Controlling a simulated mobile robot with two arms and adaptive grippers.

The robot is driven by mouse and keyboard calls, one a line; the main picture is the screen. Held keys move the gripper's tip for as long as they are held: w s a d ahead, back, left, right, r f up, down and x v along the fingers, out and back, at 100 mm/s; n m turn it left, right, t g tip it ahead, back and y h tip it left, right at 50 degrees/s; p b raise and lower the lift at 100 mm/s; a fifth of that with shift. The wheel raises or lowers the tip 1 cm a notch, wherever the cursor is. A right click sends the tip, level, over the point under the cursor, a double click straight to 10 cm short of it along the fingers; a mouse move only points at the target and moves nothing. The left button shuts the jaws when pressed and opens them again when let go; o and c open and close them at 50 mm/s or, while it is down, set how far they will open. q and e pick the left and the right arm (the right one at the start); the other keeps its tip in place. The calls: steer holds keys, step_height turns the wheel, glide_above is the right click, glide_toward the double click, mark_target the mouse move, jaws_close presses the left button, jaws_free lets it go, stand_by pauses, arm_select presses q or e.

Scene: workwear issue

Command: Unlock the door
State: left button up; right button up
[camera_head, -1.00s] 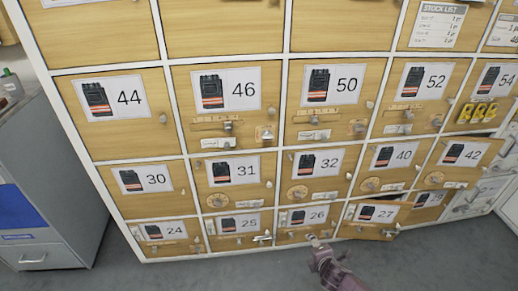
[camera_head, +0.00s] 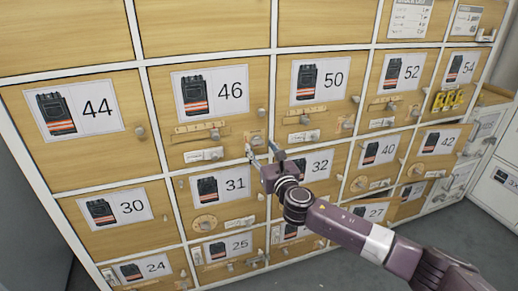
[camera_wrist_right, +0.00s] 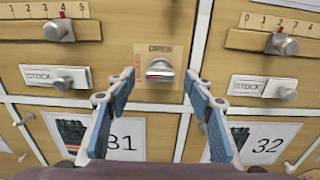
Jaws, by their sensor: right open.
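Wooden locker door 46 (camera_head: 212,88) is shut in the head view. Its lower right corner bears a metal turn knob (camera_wrist_right: 160,70) on a small plate marked OPEN. To the left are a numbered slider (camera_wrist_right: 58,30) and a knob beside a STOCK label (camera_wrist_right: 65,80). My right gripper (camera_head: 263,153) is just below that corner, and its arm hides parts of the doors below. In the right wrist view its blue-padded fingers (camera_wrist_right: 150,95) are spread, with the turn knob beyond and between them; nothing is held. My left gripper is not in view.
Doors 44 (camera_head: 85,102), 50 (camera_head: 318,80) and 52 (camera_head: 405,72) flank it. Doors 31 (camera_head: 222,186) and 32 (camera_head: 318,165) are below, with protruding dials and handles. Yellow items (camera_head: 447,100) show on door 54. Grey floor (camera_head: 470,240) is clear at lower right.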

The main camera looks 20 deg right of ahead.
steer(key=shift+w, duration=1)
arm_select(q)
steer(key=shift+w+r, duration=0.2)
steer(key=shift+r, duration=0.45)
arm_select(e)
steer(key=c, duration=1.2)
steer(key=shift+o, duration=0.2)
